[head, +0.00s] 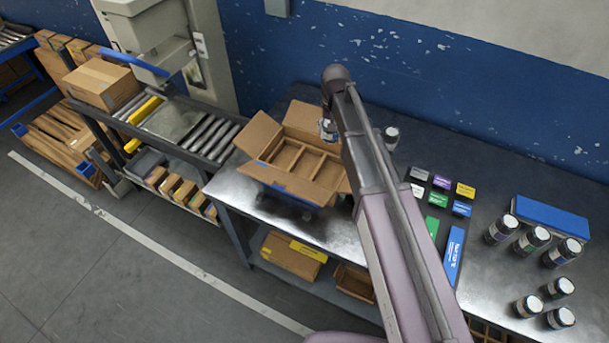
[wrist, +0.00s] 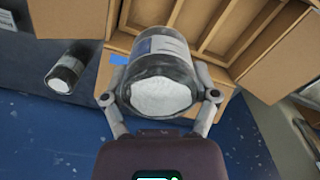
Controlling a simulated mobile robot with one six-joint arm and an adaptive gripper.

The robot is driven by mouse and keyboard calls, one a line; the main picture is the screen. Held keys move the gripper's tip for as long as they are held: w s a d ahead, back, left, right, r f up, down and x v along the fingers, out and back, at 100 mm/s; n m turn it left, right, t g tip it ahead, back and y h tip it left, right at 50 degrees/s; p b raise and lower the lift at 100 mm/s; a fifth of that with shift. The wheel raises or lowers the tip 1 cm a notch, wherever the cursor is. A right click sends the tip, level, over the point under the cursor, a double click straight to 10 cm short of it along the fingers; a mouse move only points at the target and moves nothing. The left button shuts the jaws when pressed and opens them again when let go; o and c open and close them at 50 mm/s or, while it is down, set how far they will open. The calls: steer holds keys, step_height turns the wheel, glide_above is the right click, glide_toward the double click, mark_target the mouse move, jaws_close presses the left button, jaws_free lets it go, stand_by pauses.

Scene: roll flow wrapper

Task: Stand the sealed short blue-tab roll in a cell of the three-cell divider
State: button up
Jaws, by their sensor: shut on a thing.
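My gripper (wrist: 162,98) is shut around a roll (wrist: 160,65) with a dark glossy wrap, a white end face and a pale label with a blue patch. In the head view the held roll (head: 328,129) shows small beside the arm, at the right rear of an open carton (head: 318,188). The wooden divider (head: 302,150) sits inside this carton, and its visible cells look empty. In the wrist view the divider (wrist: 208,40) lies beyond the roll, at the upper right. The roll is apart from the cells. My arm hides part of the carton's right side.
Another dark roll (head: 390,137) stands on the table right of my arm; it also shows in the wrist view (wrist: 65,75). Several rolls (head: 535,239), coloured label cards (head: 440,182) and a blue block (head: 550,216) lie further right. A roller conveyor (head: 205,135) stands left.

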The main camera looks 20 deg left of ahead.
step_height(320, 180, down, 8)
steer(key=s+d+n+b, duration=0.1)
steer(key=s+n+b, duration=0.1)
steer(key=n+b, duration=0.2)
steer(key=shift+f+b, duration=0.15)
steer(key=shift+b, duration=1.35)
steer(key=shift+s, duration=0.1)
steer(key=shift+f, duration=0.15)
step_height(320, 180, down, 6)
steer(key=b, duration=0.6)
steer(key=shift+f+b, duration=1.85)
steer(key=shift+b, duration=0.15)
